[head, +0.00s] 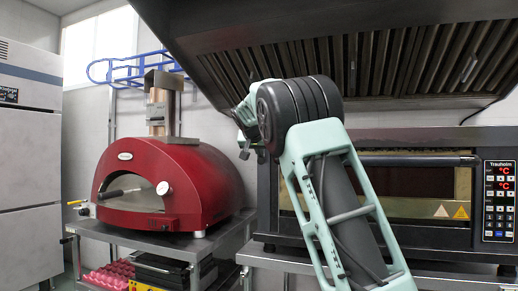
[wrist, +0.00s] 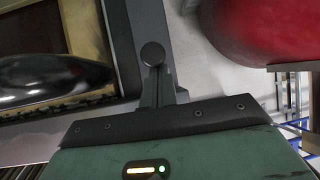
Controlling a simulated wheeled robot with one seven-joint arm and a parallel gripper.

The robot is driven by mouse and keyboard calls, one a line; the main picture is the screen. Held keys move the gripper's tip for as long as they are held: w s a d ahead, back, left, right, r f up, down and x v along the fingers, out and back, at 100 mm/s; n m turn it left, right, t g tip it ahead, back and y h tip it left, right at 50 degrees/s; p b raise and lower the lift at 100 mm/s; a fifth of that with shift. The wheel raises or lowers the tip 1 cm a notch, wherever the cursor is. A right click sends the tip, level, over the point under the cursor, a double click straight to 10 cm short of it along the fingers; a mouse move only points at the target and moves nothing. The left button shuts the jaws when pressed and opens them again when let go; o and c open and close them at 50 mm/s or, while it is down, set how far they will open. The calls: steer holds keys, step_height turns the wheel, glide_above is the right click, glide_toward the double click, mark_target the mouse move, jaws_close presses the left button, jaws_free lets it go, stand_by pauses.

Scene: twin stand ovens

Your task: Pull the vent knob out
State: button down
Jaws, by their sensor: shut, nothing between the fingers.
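In the wrist view a round dark knob (wrist: 153,54), which looks like the vent knob, shows on the dark grey front post (wrist: 138,22) of the deck oven. My gripper (wrist: 160,82) is shut and empty, its fingers just below the knob in the picture and partly overlapping it. I cannot tell whether they touch it or how far the knob stands out. In the head view my gripper (head: 244,148) hangs in front of the gap between the two ovens. I cannot make out the knob there.
The deck oven (head: 440,245) with a long handle and control panel (head: 499,201) stands at right on a stand. A red dome oven (head: 205,185) stands at left on its own table. A slatted hood (head: 400,60) hangs above my arm.

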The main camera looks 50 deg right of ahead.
mark_target(259, 159)
steer(key=shift+a, duration=0.1)
steer(key=a+b, duration=0.1)
steer(key=s+a+b, duration=0.1)
steer(key=a+b, duration=0.1)
steer(key=shift+f, duration=0.2)
steer(key=shift+s+r, duration=0.15)
steer(key=shift+r, duration=0.1)
stand_by(0.3)
